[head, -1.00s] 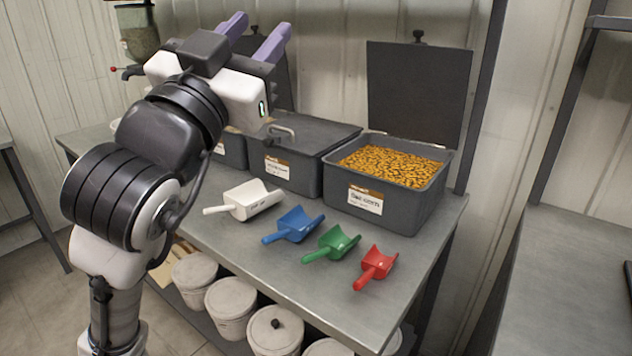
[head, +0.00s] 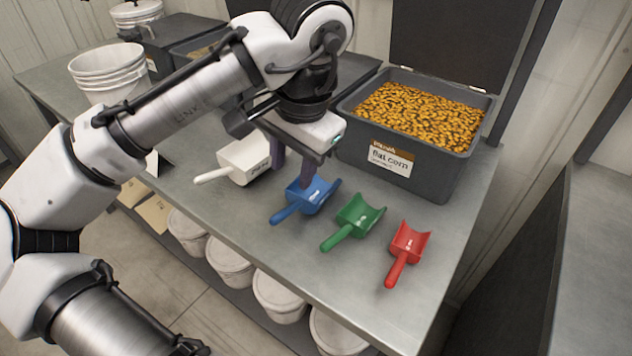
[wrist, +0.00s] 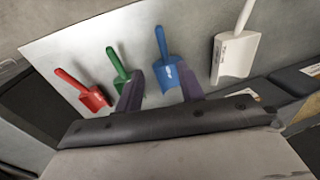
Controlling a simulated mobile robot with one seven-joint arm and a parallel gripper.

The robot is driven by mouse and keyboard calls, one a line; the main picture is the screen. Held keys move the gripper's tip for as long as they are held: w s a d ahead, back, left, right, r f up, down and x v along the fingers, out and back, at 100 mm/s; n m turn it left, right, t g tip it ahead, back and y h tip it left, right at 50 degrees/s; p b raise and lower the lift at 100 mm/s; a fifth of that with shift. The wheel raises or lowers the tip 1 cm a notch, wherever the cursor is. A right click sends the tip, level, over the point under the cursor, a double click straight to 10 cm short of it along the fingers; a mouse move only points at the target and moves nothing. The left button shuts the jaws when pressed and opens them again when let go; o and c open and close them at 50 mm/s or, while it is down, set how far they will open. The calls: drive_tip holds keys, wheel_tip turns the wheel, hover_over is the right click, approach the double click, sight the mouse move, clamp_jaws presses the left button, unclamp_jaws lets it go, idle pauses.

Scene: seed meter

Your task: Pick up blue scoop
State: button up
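The blue scoop (head: 303,197) lies on the metal table between the white scoop and the green scoop, its handle pointing to the front left. My gripper (head: 292,170) is above and just behind it, fingers pointing down. In the wrist view my gripper (wrist: 160,92) is open with two purple fingers apart, and the blue scoop (wrist: 168,70) shows beyond and between them, nearer the right finger. Nothing is between the fingers. In the head view one finger overlaps part of the scoop's bowl, and I cannot tell whether they touch.
The white scoop (head: 243,160) lies to the left, the green scoop (head: 354,217) and red scoop (head: 405,250) to the right. An open corn bin (head: 400,187) stands behind. A white bucket (head: 104,72) stands at the back left. The table front (head: 262,238) is clear.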

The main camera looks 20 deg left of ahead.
sight(285, 210)
drive_tip(key=f, duration=0.2)
drive_tip(key=a+f, duration=0.1)
drive_tip(key=f, duration=0.5)
drive_tip(key=shift+w+a, duration=0.15)
drive_tip(key=shift+a, duration=0.05)
drive_tip(key=shift+w+a+f, duration=0.2)
drive_tip(key=shift+f, duration=0.7)
drive_tip(key=shift+w+a+f, duration=0.15)
drive_tip(key=shift+a+f, duration=0.05)
drive_tip(key=shift+f, duration=0.75)
drive_tip(key=shift+w+a+f, duration=0.2)
drive_tip(key=shift+f, duration=0.7)
clamp_jaws()
